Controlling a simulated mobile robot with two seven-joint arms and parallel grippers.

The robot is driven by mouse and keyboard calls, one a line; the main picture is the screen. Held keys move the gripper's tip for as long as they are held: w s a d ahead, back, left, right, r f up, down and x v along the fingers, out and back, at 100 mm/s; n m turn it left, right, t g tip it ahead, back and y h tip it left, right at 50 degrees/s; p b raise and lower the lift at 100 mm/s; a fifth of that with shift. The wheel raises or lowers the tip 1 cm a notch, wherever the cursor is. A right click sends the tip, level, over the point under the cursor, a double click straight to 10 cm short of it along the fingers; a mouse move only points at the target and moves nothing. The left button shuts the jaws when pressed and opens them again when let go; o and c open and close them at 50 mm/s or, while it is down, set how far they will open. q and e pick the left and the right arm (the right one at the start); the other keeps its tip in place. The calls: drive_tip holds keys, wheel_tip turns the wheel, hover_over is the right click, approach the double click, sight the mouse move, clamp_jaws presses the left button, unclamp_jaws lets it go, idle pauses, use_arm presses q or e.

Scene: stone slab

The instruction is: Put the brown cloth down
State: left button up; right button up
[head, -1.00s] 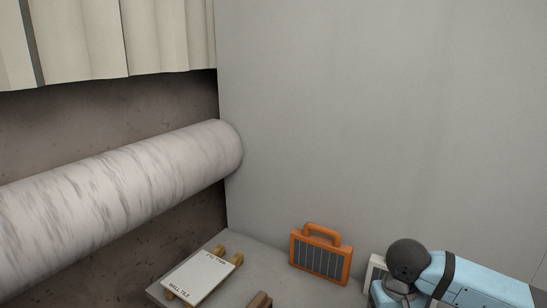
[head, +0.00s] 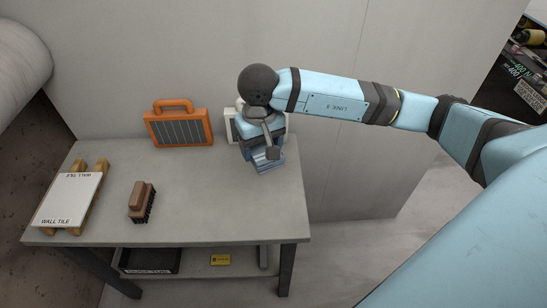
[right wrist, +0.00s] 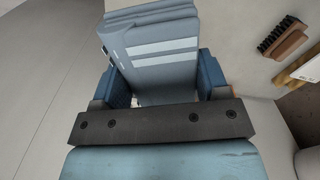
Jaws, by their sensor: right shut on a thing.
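No brown cloth shows. My right gripper (head: 266,153) is shut on a folded blue-grey cloth (right wrist: 160,45) with pale stripes. In the right wrist view the cloth sits between the blue fingers of the gripper. In the head view the cloth (head: 268,163) is over the right back part of the grey table (head: 215,195), partly hidden by the gripper. I cannot tell whether it touches the tabletop. My left gripper is not in view.
An orange case (head: 178,128) stands at the table's back, with a white framed thing (head: 233,127) behind my gripper. A brown brush (head: 142,200) and a wall tile (head: 67,200) on wooden strips lie at left. The front middle and right are clear.

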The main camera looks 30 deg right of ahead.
drive_tip(key=w+d+f+m+b, duration=0.1)
drive_tip(key=d+f+m+b, duration=0.4)
drive_tip(key=b, duration=1)
hover_over(277, 200)
wheel_tip(277, 200, down, 17)
drive_tip(key=shift+s+r, duration=0.1)
drive_tip(key=shift+r, duration=0.1)
drive_tip(key=shift+f, duration=2.15)
drive_tip(key=shift+f+b, duration=0.25)
drive_tip(key=shift+b, duration=0.05)
drive_tip(key=o, duration=0.9)
drive_tip(key=shift+r, duration=0.1)
